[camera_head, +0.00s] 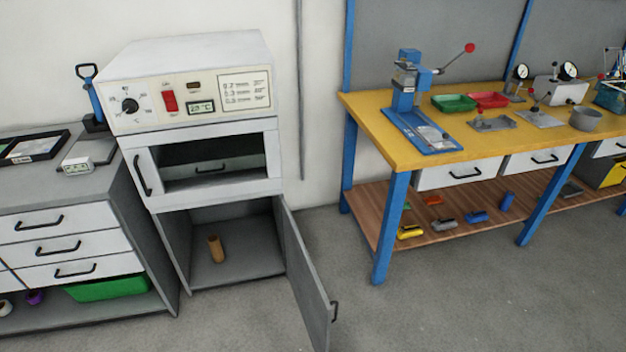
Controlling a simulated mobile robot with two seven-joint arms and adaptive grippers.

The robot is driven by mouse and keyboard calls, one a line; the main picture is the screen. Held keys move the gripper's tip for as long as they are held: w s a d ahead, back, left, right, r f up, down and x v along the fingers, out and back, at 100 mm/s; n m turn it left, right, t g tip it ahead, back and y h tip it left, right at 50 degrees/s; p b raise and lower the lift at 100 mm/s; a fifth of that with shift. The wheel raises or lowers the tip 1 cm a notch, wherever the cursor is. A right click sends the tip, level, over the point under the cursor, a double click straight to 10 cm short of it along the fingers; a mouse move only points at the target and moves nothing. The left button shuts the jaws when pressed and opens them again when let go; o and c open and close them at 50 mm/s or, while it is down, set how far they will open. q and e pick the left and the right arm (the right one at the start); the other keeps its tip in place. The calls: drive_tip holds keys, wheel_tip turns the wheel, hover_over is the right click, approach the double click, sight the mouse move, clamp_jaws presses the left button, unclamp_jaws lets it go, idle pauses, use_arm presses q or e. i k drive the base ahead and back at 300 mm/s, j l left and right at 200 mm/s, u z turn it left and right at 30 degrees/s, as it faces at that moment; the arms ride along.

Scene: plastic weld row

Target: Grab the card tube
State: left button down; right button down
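A brown card tube (215,249) stands upright on the floor of the open grey cabinet (246,262) below the white oven. It is left of the middle of the compartment, and nothing covers it from the front. The cabinet door (308,274) is swung open to the right, with a dark handle near its outer edge. Neither of my grippers shows in the head view.
The white oven (208,120) sits above the cabinet. A grey drawer unit (70,235) stands at left, with a green bin (107,288) on its low shelf. A yellow-topped workbench (400,130) with blue legs stands right. Grey floor between is clear.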

sight(214, 245)
drive_tip(key=l+u, duration=0.15)
drive_tip(key=u, duration=0.3)
drive_tip(key=l+u, duration=0.25)
drive_tip(key=u, duration=0.25)
drive_tip(key=l+u, duration=0.15)
drive_tip(key=l, duration=0.45)
drive_tip(key=k+l+u, duration=0.15)
drive_tip(key=l, duration=0.45)
drive_tip(key=l+u, duration=0.15)
drive_tip(key=l, duration=0.45)
drive_tip(key=k+l+u, duration=0.15)
drive_tip(key=l, duration=0.55)
drive_tip(key=k+l+z, duration=0.15)
drive_tip(key=k+z, duration=0.25)
drive_tip(key=k, duration=0.3)
drive_tip(key=j+z, duration=0.1)
drive_tip(key=z, duration=0.3)
drive_tip(key=i+j+z, duration=0.15)
drive_tip(key=z, duration=0.25)
drive_tip(key=j+z, duration=0.15)
drive_tip(key=z, duration=0.3)
drive_tip(key=j+z, duration=0.15)
drive_tip(key=z, duration=0.25)
drive_tip(key=j, duration=1.4)
drive_tip(key=k+j, duration=0.1)
drive_tip(key=j, duration=1.3)
